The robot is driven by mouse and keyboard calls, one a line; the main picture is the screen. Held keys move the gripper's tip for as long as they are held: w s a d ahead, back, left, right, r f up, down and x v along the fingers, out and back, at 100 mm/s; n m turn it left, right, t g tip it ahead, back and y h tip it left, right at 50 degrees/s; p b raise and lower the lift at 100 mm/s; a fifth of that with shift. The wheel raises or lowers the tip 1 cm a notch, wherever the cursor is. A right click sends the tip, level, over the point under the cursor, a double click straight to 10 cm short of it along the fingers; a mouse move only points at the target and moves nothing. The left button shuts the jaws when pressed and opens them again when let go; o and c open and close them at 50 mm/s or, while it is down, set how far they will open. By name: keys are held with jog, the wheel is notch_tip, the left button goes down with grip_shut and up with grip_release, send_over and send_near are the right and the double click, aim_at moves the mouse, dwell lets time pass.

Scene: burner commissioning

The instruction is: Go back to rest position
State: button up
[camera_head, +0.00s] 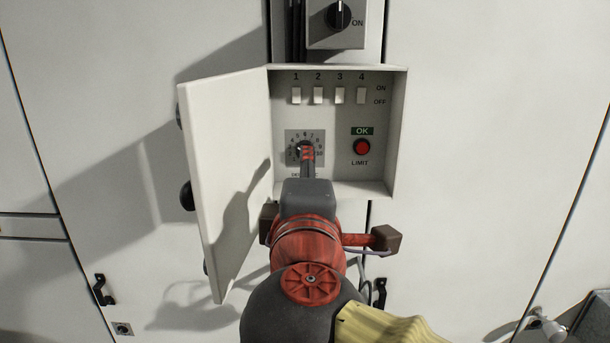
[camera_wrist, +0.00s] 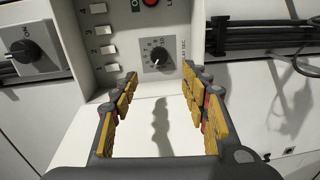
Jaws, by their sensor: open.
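My gripper (camera_head: 307,158) is in front of the open control box, at the dial in the head view. In the wrist view my gripper (camera_wrist: 160,108) has its two fingers spread apart with nothing between them. The dial (camera_wrist: 157,55) shows beyond the fingertips there, with a clear gap on both sides. In the head view the dial plate (camera_head: 291,137) is partly hidden behind my gripper. The head view does not show clearly how far the fingertips are from the dial.
The box door (camera_head: 225,190) stands open close on my arm's left. Inside the box are several white switches (camera_head: 318,95) and a red LIMIT button (camera_head: 362,147) under a green OK label. A rotary ON switch (camera_head: 339,16) sits above. Free room lies to the right.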

jog(key=s+d+f+m+g+p, duration=0.1)
jog(key=s+d+f+m+g, duration=0.2)
jog(key=f, duration=0.8)
jog(key=s+d+f+m+g+p, duration=0.1)
jog(key=s+f+m+g, duration=0.3)
jog(key=f, duration=0.6)
jog(key=s+d+f+m+g+y+p, duration=0.2)
jog(key=s+d+f+m+g+p, duration=0.1)
jog(key=s+d+f+m+g, duration=0.35)
jog(key=s+d+r+m+t+h+p, duration=0.1)
jog(key=s+d+m+t+p, duration=0.1)
jog(key=d, duration=0.4)
jog(key=shift+d+r+m, duration=0.15)
jog(key=shift+d+m, duration=0.05)
jog(key=shift+m, duration=0.55)
jog(key=c, duration=0.3)
